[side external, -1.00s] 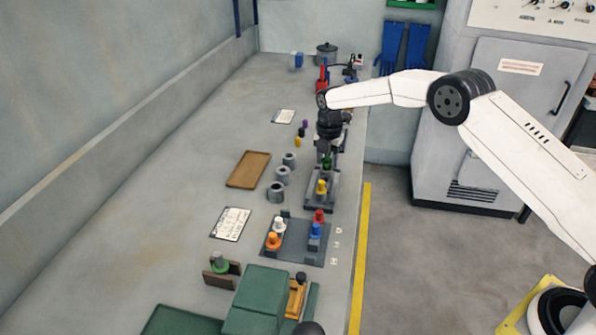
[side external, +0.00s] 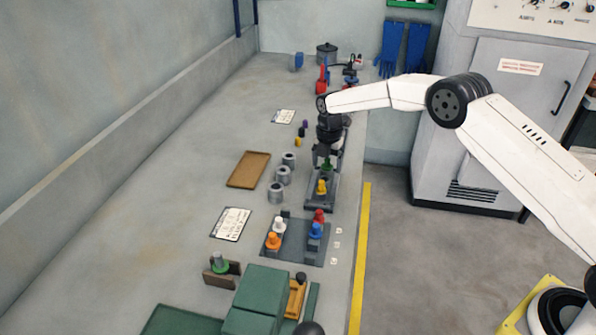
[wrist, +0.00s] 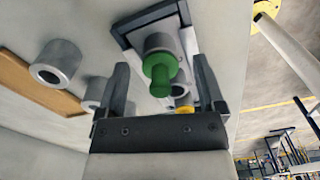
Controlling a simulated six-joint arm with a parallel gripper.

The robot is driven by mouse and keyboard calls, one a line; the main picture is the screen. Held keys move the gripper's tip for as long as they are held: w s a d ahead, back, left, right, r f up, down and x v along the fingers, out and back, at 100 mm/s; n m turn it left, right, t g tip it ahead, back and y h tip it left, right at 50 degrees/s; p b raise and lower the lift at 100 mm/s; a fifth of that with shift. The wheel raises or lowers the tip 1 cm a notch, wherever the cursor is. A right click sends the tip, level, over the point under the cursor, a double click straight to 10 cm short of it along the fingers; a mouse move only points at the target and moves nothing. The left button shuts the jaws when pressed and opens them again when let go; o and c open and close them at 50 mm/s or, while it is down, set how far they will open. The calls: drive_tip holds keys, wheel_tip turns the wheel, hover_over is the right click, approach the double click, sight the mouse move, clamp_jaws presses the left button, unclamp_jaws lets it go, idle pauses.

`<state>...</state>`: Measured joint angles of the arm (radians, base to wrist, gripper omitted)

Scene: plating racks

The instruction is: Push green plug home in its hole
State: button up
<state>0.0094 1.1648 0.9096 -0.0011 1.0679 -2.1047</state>
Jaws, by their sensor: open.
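The green plug (wrist: 160,72) shows in the wrist view, standing in a grey collar on the dark rack (wrist: 130,27). In the side view the green plug (side external: 327,165) is just under my gripper (side external: 325,158), on the rack (side external: 322,206) beside a yellow plug (side external: 321,187). In the wrist view my gripper (wrist: 160,85) is open, with one finger on each side of the green plug and a gap to both. How deep the plug sits in its hole cannot be told. The yellow plug (wrist: 184,108) is partly hidden behind my gripper.
Several grey cylinders (side external: 276,192) stand left of the rack, with a brown tray (side external: 248,169) beyond them. A plate with white, orange, red and blue plugs (side external: 296,248) lies nearer the camera.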

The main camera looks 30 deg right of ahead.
drive_tip(key=shift+r, duration=0.2)
drive_tip(key=shift+r, duration=3.75)
drive_tip(key=c, duration=1.1)
drive_tip(key=shift+m, duration=0.3)
clamp_jaws()
drive_tip(key=m, duration=0.2)
drive_tip(key=m+t, duration=0.1)
drive_tip(key=m, duration=0.2)
drive_tip(key=shift+s+r+m, duration=0.2)
drive_tip(key=shift+m, duration=0.1)
drive_tip(key=m, duration=0.5)
drive_tip(key=shift+s+r+t, duration=0.25)
drive_tip(key=shift+t, duration=0.15)
drive_tip(key=m, duration=0.3)
drive_tip(key=s+m+t, duration=0.1)
drive_tip(key=m, duration=0.3)
drive_tip(key=r+m, duration=0.1)
drive_tip(key=m, duration=0.3)
drive_tip(key=shift+s+d+t, duration=0.2)
drive_tip(key=shift+s+t, duration=0.1)
